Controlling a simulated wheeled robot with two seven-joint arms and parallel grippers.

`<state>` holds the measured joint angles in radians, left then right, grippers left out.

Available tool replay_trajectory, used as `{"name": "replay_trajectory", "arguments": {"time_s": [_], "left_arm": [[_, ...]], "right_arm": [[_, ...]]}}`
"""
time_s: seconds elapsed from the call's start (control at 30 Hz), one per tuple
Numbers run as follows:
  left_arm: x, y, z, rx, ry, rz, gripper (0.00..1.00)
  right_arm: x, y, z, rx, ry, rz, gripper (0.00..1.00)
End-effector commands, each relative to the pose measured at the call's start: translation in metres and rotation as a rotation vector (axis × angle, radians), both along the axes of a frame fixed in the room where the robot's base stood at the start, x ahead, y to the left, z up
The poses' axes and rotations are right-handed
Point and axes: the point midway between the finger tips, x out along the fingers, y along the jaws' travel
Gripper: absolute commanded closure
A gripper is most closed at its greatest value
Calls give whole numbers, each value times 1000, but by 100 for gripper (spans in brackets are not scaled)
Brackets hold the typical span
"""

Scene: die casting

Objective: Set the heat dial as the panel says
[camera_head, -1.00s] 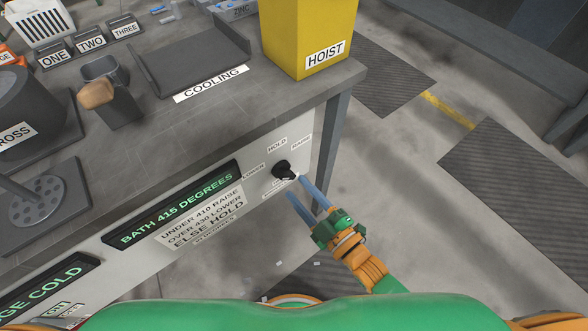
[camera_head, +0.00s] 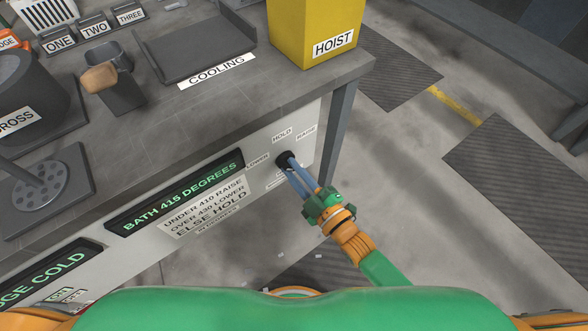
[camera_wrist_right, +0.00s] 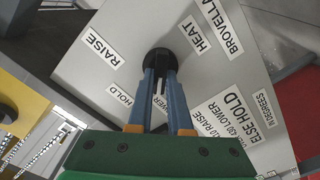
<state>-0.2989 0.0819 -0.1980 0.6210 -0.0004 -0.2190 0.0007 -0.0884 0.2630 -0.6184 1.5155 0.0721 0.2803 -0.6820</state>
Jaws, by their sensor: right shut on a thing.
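The black heat dial (camera_head: 284,158) sits on the white front panel below the bench edge. The labels LOWER, HOLD and RAISE stand around it. My right gripper (camera_head: 289,165) is shut on the dial's knob; in the right wrist view the blue fingers (camera_wrist_right: 160,75) reach either side of it. The fingers hide much of the knob, so its pointer is hard to read. The display (camera_head: 175,193) reads BATH 415 DEGREES. The rule plate (camera_head: 207,207) says under 410 raise, over 430 lower, else hold. My left gripper is not in view.
A yellow HOIST block (camera_head: 312,30) stands on the bench's right corner above the dial. A COOLING tray (camera_head: 195,45) lies left of it. The floor right of the bench is open.

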Motion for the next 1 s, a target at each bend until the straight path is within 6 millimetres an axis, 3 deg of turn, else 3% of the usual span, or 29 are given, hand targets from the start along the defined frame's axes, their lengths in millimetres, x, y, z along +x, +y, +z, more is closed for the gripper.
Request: {"name": "replay_trajectory", "arguments": {"time_s": [1.0], "left_arm": [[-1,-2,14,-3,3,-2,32]], "right_arm": [[2,-3,1,544,400,0,100]]}}
